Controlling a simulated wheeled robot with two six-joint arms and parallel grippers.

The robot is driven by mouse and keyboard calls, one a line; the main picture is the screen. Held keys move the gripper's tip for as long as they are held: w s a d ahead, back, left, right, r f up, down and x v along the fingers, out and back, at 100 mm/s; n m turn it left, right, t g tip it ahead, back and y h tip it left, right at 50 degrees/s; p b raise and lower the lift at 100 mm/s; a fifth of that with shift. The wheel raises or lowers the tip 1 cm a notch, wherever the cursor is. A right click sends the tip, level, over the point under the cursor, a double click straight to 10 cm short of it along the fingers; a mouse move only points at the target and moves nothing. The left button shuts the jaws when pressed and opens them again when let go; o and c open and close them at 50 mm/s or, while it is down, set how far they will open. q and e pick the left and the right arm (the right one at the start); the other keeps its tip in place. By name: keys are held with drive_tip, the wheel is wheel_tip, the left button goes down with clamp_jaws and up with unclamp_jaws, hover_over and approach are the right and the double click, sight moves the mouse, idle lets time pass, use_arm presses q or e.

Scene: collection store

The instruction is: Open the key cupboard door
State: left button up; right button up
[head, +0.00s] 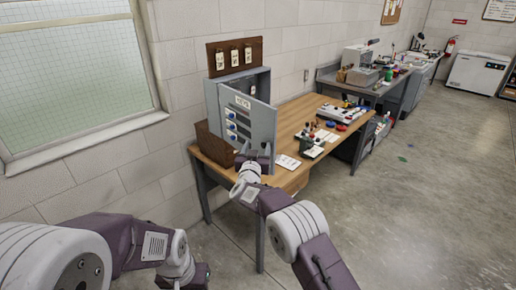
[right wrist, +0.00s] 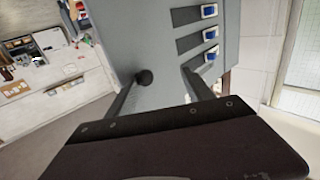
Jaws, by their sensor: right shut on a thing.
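The grey key cupboard (head: 212,105) stands on the wooden desk against the wall. Its door (head: 262,125) bears a KEYS label and a column of blue marks, and stands ajar, with part of the inside showing above it. My right gripper (head: 254,158) is at the door's lower front, shut on its handle. In the right wrist view the dark round handle end (right wrist: 144,77) shows at the fingers (right wrist: 162,75) against the grey door (right wrist: 165,45); the exact contact is hard to see. My left gripper (head: 197,276) hangs low at the bottom, its fingers unclear.
A brown wicker box (head: 214,145) sits left of the cupboard. A wooden key board (head: 234,56) hangs above. Papers (head: 287,162), a small stand (head: 312,145) and a tray of parts (head: 342,115) are on the desk (head: 290,118).

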drive_tip(key=shift+s+a, duration=0.1)
drive_tip(key=shift+a, duration=0.1)
drive_tip(key=s+b, duration=0.7)
drive_tip(key=s, duration=0.2)
drive_tip(key=shift+a+b, duration=0.3)
